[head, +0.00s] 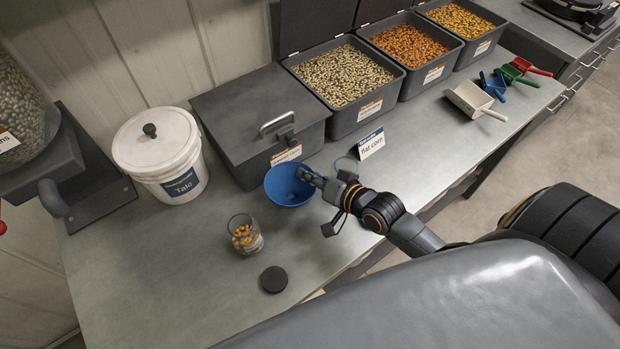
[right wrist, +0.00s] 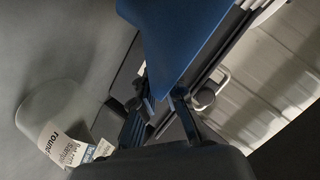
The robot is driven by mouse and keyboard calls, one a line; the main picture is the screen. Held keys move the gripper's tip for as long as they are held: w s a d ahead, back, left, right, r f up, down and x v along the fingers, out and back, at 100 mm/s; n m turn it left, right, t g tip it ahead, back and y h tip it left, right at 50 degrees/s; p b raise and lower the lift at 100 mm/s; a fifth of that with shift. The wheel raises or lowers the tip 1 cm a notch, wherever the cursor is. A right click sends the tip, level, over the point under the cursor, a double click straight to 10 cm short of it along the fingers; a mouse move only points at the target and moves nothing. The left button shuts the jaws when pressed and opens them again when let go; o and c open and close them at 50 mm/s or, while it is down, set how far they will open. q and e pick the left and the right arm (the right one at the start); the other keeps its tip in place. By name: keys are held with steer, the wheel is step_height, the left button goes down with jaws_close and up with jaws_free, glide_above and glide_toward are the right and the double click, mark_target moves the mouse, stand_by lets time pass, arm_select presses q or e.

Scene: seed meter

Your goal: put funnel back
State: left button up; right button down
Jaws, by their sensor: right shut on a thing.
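The blue funnel (head: 289,186) is in front of the closed grey bin, its wide mouth facing up. My right gripper (head: 312,182) is at the funnel's right rim and is shut on it. In the right wrist view the funnel (right wrist: 185,40) fills the top middle, with the gripper fingers (right wrist: 160,106) at its edge. Whether the funnel's spout touches the counter is hidden. My left gripper does not show.
A glass jar with kernels (head: 245,236) and a black lid (head: 273,280) are on the counter (head: 180,270). A white Talc bucket (head: 160,150), a closed bin (head: 255,115), open seed bins (head: 345,85), a "flat corn" card (head: 371,144) and scoops (head: 473,101) stand behind and to the right.

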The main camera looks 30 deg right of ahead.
steer(key=shift+s+f, duration=0.1)
steer(key=shift+f, duration=0.9)
steer(key=shift+f, duration=0.15)
steer(key=c, duration=1.4)
jaws_free()
steer(key=shift+r, duration=0.25)
steer(key=shift+b+v, duration=0.8)
steer(key=shift+v, duration=5.2)
